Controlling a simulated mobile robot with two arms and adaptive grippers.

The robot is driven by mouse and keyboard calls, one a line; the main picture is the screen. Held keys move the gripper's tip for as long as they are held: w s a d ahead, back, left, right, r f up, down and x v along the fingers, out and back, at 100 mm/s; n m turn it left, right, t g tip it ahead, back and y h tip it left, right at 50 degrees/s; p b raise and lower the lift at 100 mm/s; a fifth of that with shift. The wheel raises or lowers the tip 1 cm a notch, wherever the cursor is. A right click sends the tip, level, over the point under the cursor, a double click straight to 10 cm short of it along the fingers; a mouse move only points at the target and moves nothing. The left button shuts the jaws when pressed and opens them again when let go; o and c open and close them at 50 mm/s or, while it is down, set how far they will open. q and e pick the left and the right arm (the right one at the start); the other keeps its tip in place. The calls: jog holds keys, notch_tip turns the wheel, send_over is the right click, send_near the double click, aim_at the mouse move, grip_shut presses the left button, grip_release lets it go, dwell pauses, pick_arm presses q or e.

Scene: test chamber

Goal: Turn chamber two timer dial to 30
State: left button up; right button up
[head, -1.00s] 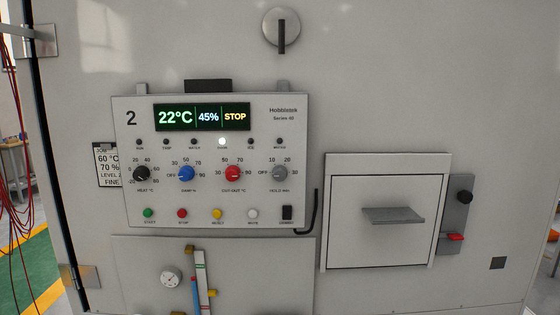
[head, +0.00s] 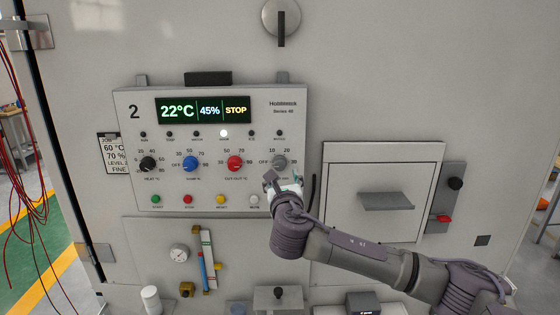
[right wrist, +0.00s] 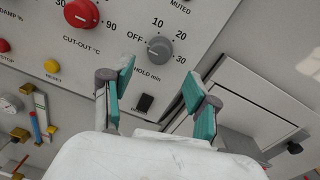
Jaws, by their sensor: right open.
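The grey hold timer dial (head: 280,161), marked OFF, 10, 20 and 30, is at the right end of the dial row on panel 2 (head: 122,150). It shows large in the right wrist view (right wrist: 160,48); its pointer seems to face OFF, though the mark is faint. My right gripper (head: 284,181) is open and empty, just below the dial in the head view. Its teal-padded fingers (right wrist: 160,80) are spread in the right wrist view, with the dial beyond and between them, apart from both. My left gripper is not in view.
The red cut-out dial (head: 235,163) sits close left of the timer dial. The display (head: 203,110) reads 22°C, 45%, STOP. Buttons line the panel's bottom. A hatch with a protruding handle (head: 386,201) is to the right, behind my right arm.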

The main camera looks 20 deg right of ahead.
aim_at(280, 166)
jog(key=p+x, duration=0.2)
jog(key=x, duration=0.5)
jog(key=shift+w, duration=0.25)
jog(key=shift+s, duration=0.1)
grip_shut()
